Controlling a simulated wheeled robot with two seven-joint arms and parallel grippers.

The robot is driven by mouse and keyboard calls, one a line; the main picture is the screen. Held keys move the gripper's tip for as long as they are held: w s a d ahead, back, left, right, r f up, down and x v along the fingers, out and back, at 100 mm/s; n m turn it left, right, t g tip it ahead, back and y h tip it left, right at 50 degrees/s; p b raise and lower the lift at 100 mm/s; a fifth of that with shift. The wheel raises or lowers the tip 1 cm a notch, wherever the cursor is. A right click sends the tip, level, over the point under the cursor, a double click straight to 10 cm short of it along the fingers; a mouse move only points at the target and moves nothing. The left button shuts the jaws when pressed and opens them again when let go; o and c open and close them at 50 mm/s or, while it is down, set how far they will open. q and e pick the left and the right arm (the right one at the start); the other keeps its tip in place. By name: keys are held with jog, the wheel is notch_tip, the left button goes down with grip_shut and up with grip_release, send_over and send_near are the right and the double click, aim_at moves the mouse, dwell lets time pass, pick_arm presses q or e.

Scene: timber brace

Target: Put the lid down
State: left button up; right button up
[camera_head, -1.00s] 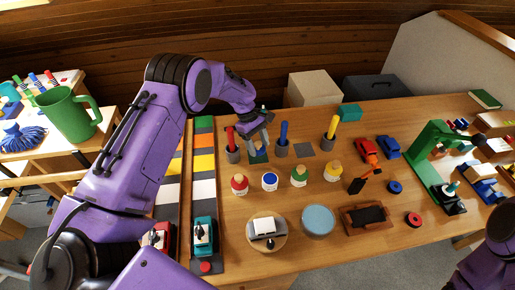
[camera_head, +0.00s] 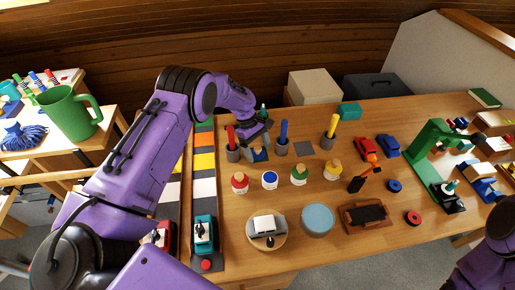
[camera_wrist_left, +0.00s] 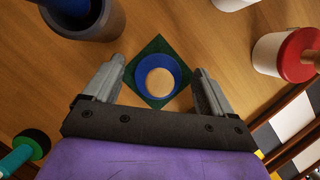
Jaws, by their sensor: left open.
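The blue lid (camera_wrist_left: 143,80) with a round wooden knob lies on a dark green square (camera_wrist_left: 156,47) on the table. It also shows in the head view (camera_head: 262,154), partly covered by my left gripper. My left gripper (camera_wrist_left: 158,70) is open, with one finger on each side of the lid and gaps to both; nothing is gripped. The right gripper is out of view.
Jars with red (camera_head: 240,183), green (camera_head: 300,176) and yellow (camera_head: 333,171) tops stand in the same row. Grey holders with red (camera_head: 231,136), blue (camera_head: 283,132) and yellow (camera_head: 332,127) sticks stand close around the green square. A bare grey square (camera_head: 304,149) lies right.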

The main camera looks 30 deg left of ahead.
pick_arm(q)
jog(key=b+v, duration=0.2)
jog(key=v, duration=1)
jog(key=shift+r, duration=0.1)
